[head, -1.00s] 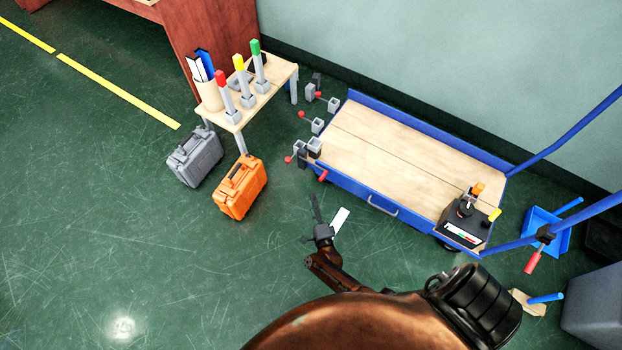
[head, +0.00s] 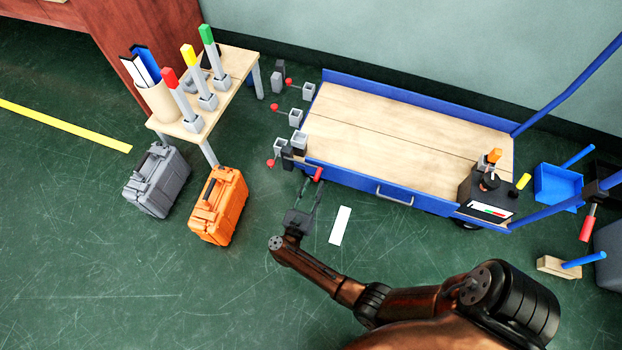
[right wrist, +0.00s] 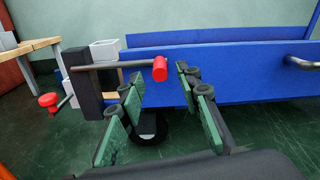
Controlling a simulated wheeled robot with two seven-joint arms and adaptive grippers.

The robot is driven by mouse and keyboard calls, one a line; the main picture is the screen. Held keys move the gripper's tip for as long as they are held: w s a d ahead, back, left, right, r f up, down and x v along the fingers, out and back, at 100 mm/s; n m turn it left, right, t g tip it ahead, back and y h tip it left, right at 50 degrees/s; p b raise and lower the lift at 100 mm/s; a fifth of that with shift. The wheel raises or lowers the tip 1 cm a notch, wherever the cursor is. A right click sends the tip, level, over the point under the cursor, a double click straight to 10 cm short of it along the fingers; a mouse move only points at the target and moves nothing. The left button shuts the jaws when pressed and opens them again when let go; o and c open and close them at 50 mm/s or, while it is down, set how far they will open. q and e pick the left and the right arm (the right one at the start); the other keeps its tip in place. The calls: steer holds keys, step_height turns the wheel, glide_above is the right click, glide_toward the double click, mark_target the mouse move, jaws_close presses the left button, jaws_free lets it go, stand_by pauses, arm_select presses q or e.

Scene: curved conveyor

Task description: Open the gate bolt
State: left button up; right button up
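A bolt with a red knob (head: 319,174) sticks out at the near left corner of the blue cart (head: 345,185). In the right wrist view, its grey rod (right wrist: 115,64) lies level across a dark upright block (right wrist: 83,85), and the red knob (right wrist: 160,69) is at the rod's right end. My right gripper (head: 311,188) is open and empty, just in front of the knob. In the right wrist view, its green-padded fingers stand either side of and slightly below the knob, apparently apart from it. My left gripper is not in view.
Several grey sockets (head: 296,118) with red-knobbed levers line the cart's left end. An orange case (head: 219,205) and a grey case (head: 157,180) stand on the floor to the left. A small table (head: 234,72) holds coloured handles. A white strip (head: 340,225) lies on the floor near my gripper.

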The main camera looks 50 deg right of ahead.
mark_target(316, 180)
steer(key=shift+b+x, duration=0.3)
steer(key=shift+x, duration=1.5)
steer(key=shift+c, duration=0.7)
jaws_close()
steer(key=shift+f, duration=0.1)
